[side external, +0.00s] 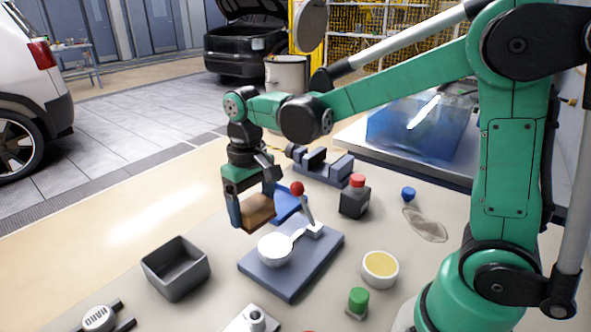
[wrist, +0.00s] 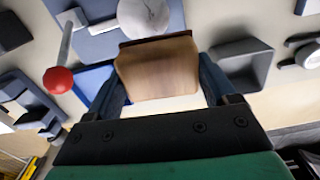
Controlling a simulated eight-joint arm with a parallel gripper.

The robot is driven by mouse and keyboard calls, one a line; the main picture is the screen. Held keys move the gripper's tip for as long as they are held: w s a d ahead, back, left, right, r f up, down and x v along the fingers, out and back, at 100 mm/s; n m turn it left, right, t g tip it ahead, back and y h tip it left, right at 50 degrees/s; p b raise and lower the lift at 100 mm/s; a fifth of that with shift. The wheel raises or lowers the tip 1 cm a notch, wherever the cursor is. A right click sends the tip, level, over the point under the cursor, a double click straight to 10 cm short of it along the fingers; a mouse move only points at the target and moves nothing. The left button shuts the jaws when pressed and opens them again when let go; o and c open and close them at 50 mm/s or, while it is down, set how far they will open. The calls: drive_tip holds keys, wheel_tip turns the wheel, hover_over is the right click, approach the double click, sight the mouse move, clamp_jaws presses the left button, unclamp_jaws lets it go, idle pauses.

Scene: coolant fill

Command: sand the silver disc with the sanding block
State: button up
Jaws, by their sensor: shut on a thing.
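The silver disc (side external: 274,250) lies on a blue-grey plate (side external: 291,283) on the bench; a pale clamp arm reaches its edge. In the wrist view the disc (wrist: 143,14) shows at the top, beyond the block. The sanding block (side external: 259,209), brown and wood-like, is between the fingers of my gripper (side external: 254,213). In the wrist view my gripper (wrist: 160,80) is shut on the sides of the block (wrist: 158,66). The block is held above the bench, behind and left of the disc in the side view, apart from it. Its underside is hidden.
A clamp lever with a red knob (side external: 297,188) rises beside the disc, near my gripper. A grey open bin (side external: 176,268) stands left of the plate. Bare bench lies between bin and plate.

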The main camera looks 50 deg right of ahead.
sight(252, 203)
drive_tip(key=shift+r, duration=1.6)
drive_tip(key=w+d+r, duration=0.4)
drive_tip(key=w+r, duration=0.3)
drive_tip(key=w, duration=0.1)
drive_tip(key=shift+n, duration=0.4)
wheel_tip(252, 203, down, 20)
drive_tip(key=shift+s+f, duration=0.1)
drive_tip(key=shift+f, duration=0.15)
drive_tip(key=o, duration=1.2)
